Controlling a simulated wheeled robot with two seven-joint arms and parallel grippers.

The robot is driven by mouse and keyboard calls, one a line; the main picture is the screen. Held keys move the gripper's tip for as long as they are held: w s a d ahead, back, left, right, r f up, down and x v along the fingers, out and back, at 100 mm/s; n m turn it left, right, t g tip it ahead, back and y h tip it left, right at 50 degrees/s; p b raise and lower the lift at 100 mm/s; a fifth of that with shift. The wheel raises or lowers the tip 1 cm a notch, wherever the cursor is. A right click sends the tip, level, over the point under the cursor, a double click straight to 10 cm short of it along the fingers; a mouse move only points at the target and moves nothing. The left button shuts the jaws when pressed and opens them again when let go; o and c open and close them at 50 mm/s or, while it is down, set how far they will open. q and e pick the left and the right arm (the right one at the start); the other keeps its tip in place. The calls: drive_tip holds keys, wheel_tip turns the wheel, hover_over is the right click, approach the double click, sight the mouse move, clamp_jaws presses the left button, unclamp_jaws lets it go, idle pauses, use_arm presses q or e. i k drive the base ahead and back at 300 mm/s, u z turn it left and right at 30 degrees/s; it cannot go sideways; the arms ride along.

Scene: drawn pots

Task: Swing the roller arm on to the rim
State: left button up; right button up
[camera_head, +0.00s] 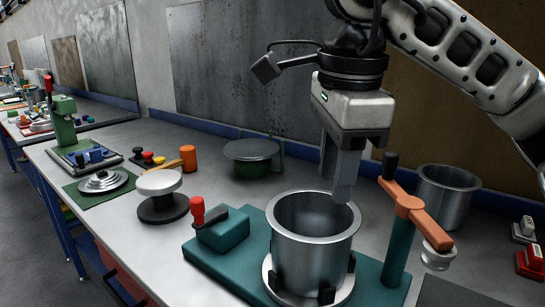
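The roller arm (411,212) is an orange bar on top of a teal post (398,252), with a black upright knob (390,163) at its far end. A silver roller (437,256) hangs under its near end, to the right of the pot and apart from its rim. The open metal pot (308,257) stands upright in a round holder on a teal base (222,266). My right gripper (338,190) points down over the far part of the pot's rim, left of the black knob. Its fingers look apart, with nothing between them. My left gripper is not in view.
A red-handled teal block (222,228) is left of the pot. Another metal pot (446,196) stands behind the post. Red-and-white blocks (528,258) lie at the right edge. A white-topped stand (160,194) and a green round stand (252,158) are further left.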

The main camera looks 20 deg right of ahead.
sight(438, 249)
drive_tip(key=k, duration=2)
